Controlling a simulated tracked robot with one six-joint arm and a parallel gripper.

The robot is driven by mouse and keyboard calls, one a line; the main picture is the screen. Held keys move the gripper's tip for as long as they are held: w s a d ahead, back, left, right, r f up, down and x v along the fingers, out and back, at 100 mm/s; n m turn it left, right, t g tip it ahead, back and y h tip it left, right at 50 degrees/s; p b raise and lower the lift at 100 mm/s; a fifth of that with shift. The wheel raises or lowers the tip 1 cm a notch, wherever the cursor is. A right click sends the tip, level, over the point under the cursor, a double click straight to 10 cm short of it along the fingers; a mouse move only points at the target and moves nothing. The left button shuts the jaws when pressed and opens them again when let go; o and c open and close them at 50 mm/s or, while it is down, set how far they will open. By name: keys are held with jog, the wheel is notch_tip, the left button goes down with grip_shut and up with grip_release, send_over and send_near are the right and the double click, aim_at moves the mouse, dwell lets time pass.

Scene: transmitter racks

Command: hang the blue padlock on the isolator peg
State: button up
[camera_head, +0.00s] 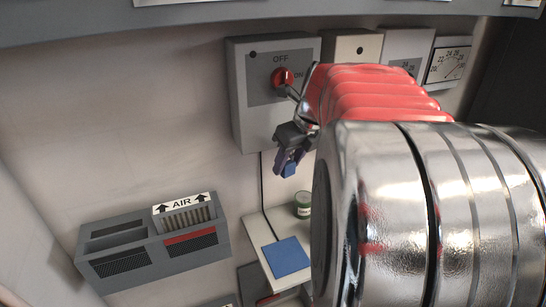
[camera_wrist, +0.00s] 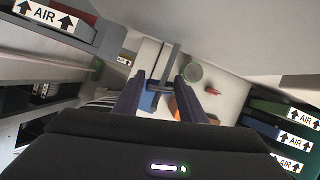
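The isolator (camera_head: 246,105) is a grey wall box with OFF and ON marks and a red round knob (camera_head: 283,77). A metal rod shape sticks out beside the knob, partly behind my arm; I cannot make out the peg clearly. My gripper (camera_head: 287,160), with purple fingers, is below the knob, in front of the box's lower edge. A small blue piece, seemingly the blue padlock (camera_head: 289,170), shows at its fingertips. In the wrist view my gripper (camera_wrist: 159,78) has a dark bar between its fingertips and a blue patch beside the left finger. The shackle is not clear.
Below is a white shelf (camera_head: 256,240) with a blue mat (camera_head: 287,257) and a green can (camera_head: 302,205); the can also shows in the wrist view (camera_wrist: 194,72). An AIR vent unit (camera_head: 150,243) is at lower left. Other boxes and a gauge (camera_head: 447,63) are to the right.

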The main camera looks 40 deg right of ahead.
jog(key=o, duration=0.3)
jog(key=shift+o, duration=0.2)
jog(key=shift+r, duration=0.1)
jog(key=v, duration=1.3)
jog(key=shift+r, duration=0.25)
jog(key=shift+s, duration=0.1)
